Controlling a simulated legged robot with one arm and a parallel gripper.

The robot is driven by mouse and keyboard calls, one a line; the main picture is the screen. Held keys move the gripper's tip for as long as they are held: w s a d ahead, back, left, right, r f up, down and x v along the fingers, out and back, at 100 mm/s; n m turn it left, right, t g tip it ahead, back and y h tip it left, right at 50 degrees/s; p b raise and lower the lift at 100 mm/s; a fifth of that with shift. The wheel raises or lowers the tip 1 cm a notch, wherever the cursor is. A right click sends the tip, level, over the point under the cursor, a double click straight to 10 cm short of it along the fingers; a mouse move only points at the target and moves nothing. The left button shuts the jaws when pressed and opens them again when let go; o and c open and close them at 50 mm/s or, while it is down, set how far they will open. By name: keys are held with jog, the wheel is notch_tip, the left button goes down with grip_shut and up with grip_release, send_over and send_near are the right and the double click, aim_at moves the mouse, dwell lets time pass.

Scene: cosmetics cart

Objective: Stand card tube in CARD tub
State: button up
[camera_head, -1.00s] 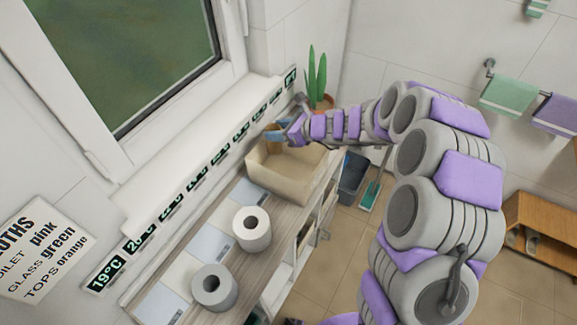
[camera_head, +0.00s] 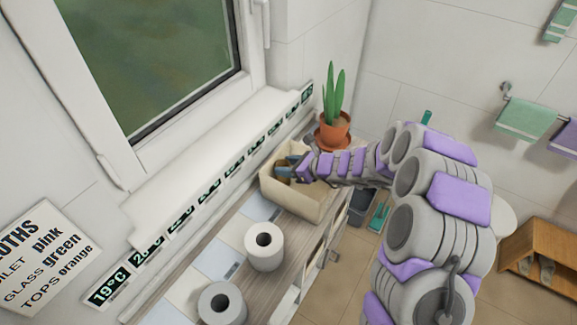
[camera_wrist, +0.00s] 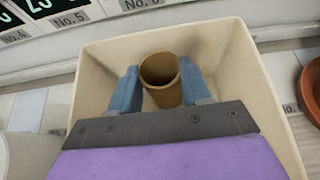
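A brown card tube (camera_wrist: 162,85) stands roughly upright inside a cream square tub (camera_wrist: 232,45) in the wrist view, its open round end facing the camera. My gripper (camera_wrist: 160,88) has its two blue fingers against either side of the tube, inside the tub's walls. In the head view the gripper (camera_head: 288,167) reaches down into the tub (camera_head: 306,203) from the right, with a bit of the brown tube (camera_head: 284,173) showing at the fingers. The tube's lower end and the tub floor under it are hidden. No label on the tub is readable.
Two toilet rolls (camera_head: 264,246) (camera_head: 222,304) stand on the shelf top in front of the tub. A potted plant (camera_head: 333,130) stands just behind the tub. Numbered labels line the window ledge (camera_head: 205,155) on the left. A dark bin (camera_head: 362,207) stands on the floor to the right.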

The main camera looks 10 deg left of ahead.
jog(key=shift+o, duration=1.4)
jog(key=shift+d, duration=0.15)
jog(key=shift+o, duration=0.9)
jog(key=shift+d+r, duration=0.1)
jog(key=shift+d, duration=0.25)
jog(key=p+v, duration=0.3)
jog(key=v, duration=1)
jog(key=s+r+n+g+h, duration=0.1)
jog(key=s+r+n+g, duration=0.2)
jog(key=s+r+n, duration=0.5)
jog(key=s+r+n+g+h, duration=0.2)
jog(key=s+n, duration=0.3)
jog(key=s, duration=0.7)
jog(key=s+d+r+n+h, duration=0.1)
jog(key=s+d+n+h, duration=0.7)
jog(key=s+d, duration=0.9)
jog(key=shift+s+d+r+n+g+h, duration=0.3)
jog(key=shift+s+d+n+g, duration=0.1)
jog(key=shift+s, duration=0.45)
